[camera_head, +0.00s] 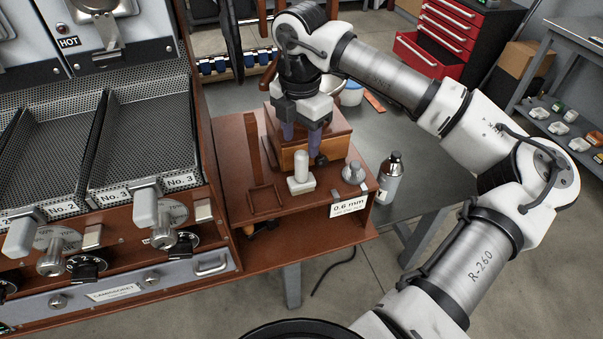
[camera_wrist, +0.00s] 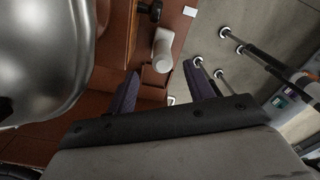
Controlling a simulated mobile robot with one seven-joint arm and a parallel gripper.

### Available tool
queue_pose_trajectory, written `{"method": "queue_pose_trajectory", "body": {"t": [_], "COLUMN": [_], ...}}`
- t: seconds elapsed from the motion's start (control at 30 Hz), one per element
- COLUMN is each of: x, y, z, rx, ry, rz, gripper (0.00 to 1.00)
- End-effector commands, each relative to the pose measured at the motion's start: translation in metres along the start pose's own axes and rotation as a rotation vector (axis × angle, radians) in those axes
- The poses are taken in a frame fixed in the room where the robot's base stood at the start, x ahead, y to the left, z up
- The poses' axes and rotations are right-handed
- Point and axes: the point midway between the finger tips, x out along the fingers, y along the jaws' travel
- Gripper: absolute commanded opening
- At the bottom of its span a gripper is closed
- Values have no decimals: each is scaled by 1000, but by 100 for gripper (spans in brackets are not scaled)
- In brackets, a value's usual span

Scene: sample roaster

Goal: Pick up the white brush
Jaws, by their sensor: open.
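The white brush (camera_head: 301,173), a pale block with an upright rounded handle, stands on the brown wooden shelf top. It also shows in the wrist view (camera_wrist: 162,52) just beyond the gap between the fingertips. My gripper (camera_head: 301,140) points down with its purple fingers apart, above and behind the brush in the head view. The fingers show in the wrist view (camera_wrist: 162,70) with nothing between them. I see no contact with the brush.
A wooden box (camera_head: 285,153) stands behind the brush, close to my fingers. A small metal weight-like piece (camera_head: 353,172) is to the right, and a grey bottle (camera_head: 389,178) beyond it. An upright wooden post (camera_head: 254,150) and the roaster (camera_head: 120,150) are to the left.

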Motion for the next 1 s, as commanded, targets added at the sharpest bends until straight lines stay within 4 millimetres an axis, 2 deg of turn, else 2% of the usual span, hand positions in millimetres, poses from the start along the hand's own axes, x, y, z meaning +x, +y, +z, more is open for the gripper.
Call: {"method": "queue_pose_trajectory", "body": {"t": [0.37,0.6,0.9,1.0], "x": [30,62,69,69], "y": [-2,-4,-4,-4], "z": [-2,-2,-1,-1], "rx": [-2,-1,-2,-2], "ry": [4,3,0,0], "rz": [0,1,1,1], "gripper": [52,52,52,39]}}
